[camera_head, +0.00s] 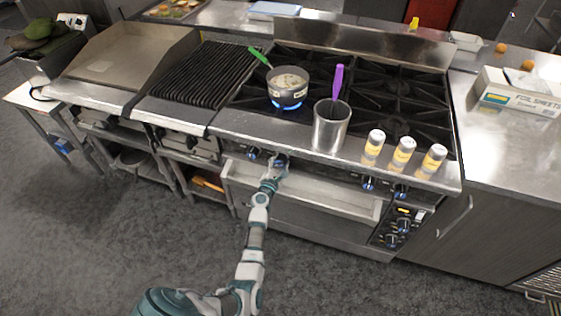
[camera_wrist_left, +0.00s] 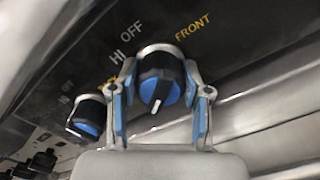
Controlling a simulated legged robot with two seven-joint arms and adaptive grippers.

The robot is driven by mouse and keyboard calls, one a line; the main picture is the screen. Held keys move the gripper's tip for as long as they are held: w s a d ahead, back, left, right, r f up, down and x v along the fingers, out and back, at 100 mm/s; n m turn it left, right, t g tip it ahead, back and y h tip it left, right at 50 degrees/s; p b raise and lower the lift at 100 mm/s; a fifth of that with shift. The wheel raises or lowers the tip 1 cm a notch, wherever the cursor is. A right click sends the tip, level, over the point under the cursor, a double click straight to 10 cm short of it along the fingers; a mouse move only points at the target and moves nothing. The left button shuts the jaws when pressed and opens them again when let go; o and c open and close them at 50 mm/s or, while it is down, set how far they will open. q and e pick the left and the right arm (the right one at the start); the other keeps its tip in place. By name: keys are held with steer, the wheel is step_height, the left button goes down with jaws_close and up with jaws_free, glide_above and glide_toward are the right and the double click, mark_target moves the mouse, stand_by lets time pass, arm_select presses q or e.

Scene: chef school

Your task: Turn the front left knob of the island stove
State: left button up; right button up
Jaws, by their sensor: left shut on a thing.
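The island stove (camera_head: 235,124) has a row of knobs along its front edge. My left gripper (camera_head: 275,166) is at the left part of this row. In the left wrist view, my left gripper (camera_wrist_left: 160,100) is shut on a black knob with a blue face (camera_wrist_left: 158,88), one finger on each side. The panel above the knob reads "FRONT", "OFF" and "HI". The white mark on the knob points down and slightly left in that view. A second knob (camera_wrist_left: 88,118) sits to the left, apart from the fingers. My right gripper is not in view.
A pot (camera_head: 287,88) stands over a lit blue flame. A metal container (camera_head: 331,127) with a purple utensil and several shakers (camera_head: 403,153) stand near the stove's front edge. A tray-like ledge (camera_head: 330,196) juts out below the knobs. The floor in front is clear.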

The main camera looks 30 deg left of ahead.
arm_select(q)
steer(key=n, duration=0.2)
steer(key=n+p, duration=0.1)
steer(key=n, duration=0.1)
steer(key=shift+s+f, duration=0.15)
steer(key=shift+f, duration=0.25)
steer(key=shift+f+n, duration=0.1)
steer(key=shift+n, duration=1.1)
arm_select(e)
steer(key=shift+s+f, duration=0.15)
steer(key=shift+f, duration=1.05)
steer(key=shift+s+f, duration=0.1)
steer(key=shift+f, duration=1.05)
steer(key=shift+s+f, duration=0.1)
arm_select(q)
steer(key=o, duration=1.2)
steer(key=shift+a, duration=0.1)
steer(key=shift+c, duration=0.2)
steer(key=shift+p, duration=0.3)
steer(key=shift+r, duration=0.2)
